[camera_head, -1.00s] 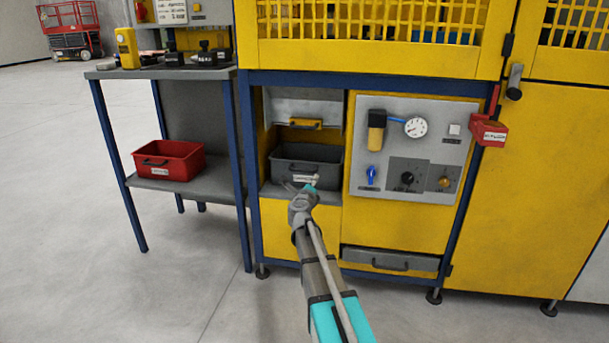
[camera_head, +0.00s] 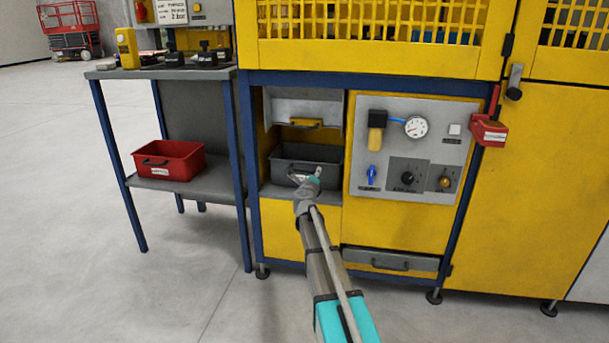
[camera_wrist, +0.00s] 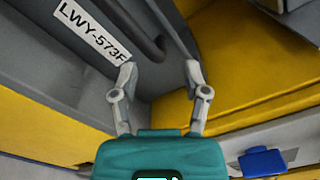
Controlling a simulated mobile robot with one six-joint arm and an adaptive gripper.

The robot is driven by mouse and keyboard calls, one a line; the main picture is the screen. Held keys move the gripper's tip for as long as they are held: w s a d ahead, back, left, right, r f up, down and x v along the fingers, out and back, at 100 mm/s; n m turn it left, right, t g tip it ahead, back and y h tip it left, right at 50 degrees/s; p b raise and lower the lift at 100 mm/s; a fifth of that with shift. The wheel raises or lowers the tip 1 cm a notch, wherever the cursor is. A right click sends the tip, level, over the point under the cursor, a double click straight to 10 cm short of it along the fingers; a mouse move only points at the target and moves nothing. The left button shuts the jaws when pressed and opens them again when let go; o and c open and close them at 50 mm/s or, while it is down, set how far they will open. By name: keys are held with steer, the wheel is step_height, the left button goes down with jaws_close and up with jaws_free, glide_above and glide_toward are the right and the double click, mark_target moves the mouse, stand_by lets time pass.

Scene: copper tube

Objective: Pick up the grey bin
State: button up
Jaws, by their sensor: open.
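The grey bin (camera_head: 312,155) sits in the open compartment of the yellow machine, below a raised grey flap. In the wrist view, the bin's front (camera_wrist: 85,50) shows a label reading LWY-573F and a dark handle (camera_wrist: 140,30). My gripper (camera_head: 318,172) is at the bin's front, toward its right side. In the wrist view, my gripper (camera_wrist: 160,75) is open with nothing between its fingers. The handle lies just beyond the fingertips, nearer the left finger. My gripper hides part of the bin's front in the head view.
A red bin (camera_head: 170,160) stands on the lower shelf of the side table (camera_head: 215,185) at the left. A grey panel (camera_head: 415,150) with a gauge and knobs is right of the compartment. A drawer (camera_head: 390,261) is below.

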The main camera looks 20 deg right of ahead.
mark_target(308, 168)
steer(key=shift+x, duration=2.25)
jaws_close()
